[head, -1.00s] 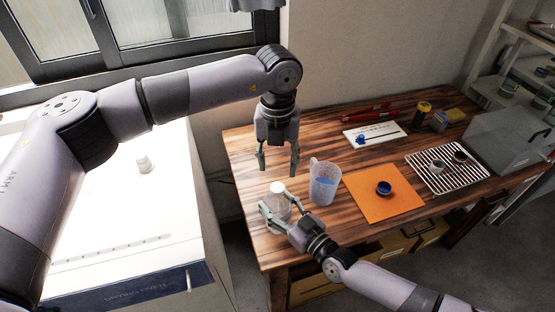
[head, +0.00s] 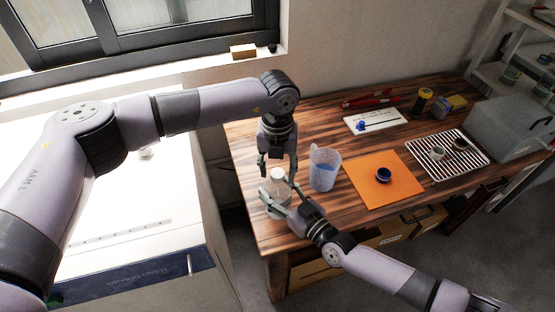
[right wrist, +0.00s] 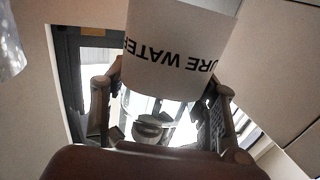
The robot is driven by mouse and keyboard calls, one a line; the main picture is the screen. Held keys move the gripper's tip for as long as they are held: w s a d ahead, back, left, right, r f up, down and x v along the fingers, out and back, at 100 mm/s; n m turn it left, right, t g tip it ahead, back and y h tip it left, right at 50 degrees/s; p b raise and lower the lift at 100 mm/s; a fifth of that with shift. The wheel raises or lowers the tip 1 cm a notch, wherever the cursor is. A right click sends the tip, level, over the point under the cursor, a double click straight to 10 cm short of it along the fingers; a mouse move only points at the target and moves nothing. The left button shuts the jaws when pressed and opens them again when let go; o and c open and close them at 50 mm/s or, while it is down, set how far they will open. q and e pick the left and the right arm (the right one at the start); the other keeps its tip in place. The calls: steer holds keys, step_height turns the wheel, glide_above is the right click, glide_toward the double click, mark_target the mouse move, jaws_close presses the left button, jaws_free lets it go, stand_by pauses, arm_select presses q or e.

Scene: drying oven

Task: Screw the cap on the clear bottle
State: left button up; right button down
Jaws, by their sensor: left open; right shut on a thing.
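The clear bottle (head: 272,190) stands upright near the left edge of the wooden table, with a white cap (head: 278,174) at its top. I cannot tell whether the cap is tight. My right gripper (head: 277,205) comes in from the lower right and is shut around the bottle's body. In the right wrist view the bottle's upside-down white label (right wrist: 178,50) shows between the fingers (right wrist: 160,110). My left gripper (head: 278,172) hangs over the bottle, open, with its fingers on either side of the cap. Whether they touch it cannot be told.
A measuring jug (head: 324,168) with blue liquid stands close right of the bottle. A white cabinet (head: 130,235) stands left of the table.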

arm_select(q)
steer(key=shift+c, duration=0.3)
jaws_close()
stand_by(0.4)
steer(key=m, duration=0.9)
steer(key=shift+f, duration=0.1)
steer(key=m, duration=0.9)
steer(key=shift+w, duration=0.1)
steer(key=shift+o, duration=0.9)
jaws_free()
